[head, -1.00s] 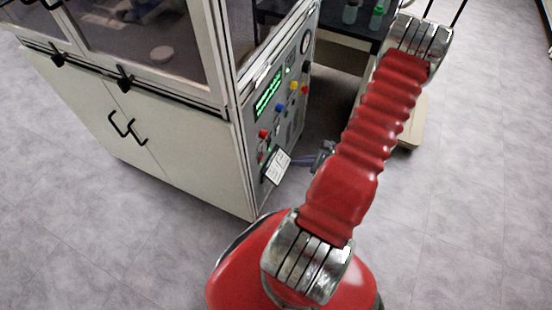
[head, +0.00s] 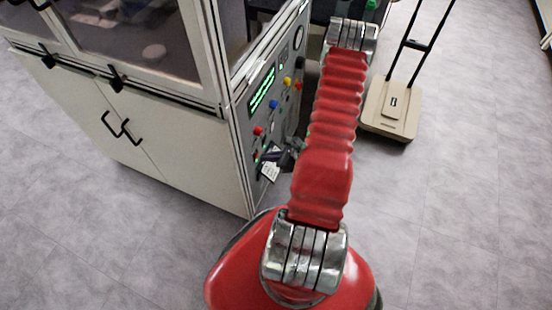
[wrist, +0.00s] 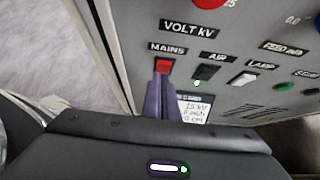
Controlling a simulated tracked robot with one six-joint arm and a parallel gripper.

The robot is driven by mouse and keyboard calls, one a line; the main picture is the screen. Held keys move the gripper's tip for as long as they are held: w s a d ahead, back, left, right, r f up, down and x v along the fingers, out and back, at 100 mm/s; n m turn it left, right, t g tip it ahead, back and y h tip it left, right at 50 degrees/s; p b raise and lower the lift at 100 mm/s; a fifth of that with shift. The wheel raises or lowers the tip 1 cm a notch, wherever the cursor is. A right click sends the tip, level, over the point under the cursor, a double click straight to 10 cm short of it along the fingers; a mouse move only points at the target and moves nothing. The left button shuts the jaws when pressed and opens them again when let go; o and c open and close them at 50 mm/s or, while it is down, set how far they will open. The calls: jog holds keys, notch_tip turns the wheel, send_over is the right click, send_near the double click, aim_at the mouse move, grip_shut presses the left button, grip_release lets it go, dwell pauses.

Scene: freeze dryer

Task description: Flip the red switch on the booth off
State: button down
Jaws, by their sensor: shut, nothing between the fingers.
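The red switch (wrist: 164,66) sits under the MAINS label on the grey booth's control panel (wrist: 225,50) in the wrist view. My gripper (wrist: 160,78) shows there as two purple fingers closed together, with nothing between them. Its tips are right at the lower edge of the red switch; I cannot tell whether they touch it.
A dark AIR switch (wrist: 206,72) and a white LAMP switch (wrist: 243,79) sit to the right of the red one. A paper tag (wrist: 195,107) hangs below. In the head view a beige scale (head: 391,108) stands on the floor right of my arm.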

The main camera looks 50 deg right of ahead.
jog(key=shift+w+a+r, duration=0.1)
jog(key=shift+w+a, duration=0.15)
jog(key=shift+w, duration=0.45)
jog(key=shift+w+a, duration=0.15)
jog(key=shift+w, duration=0.05)
jog(key=shift+s, duration=0.1)
jog(key=shift+r, duration=0.2)
jog(key=shift+r, duration=0.65)
jog(key=shift+s+d, duration=0.15)
jog(key=shift+d, duration=0.05)
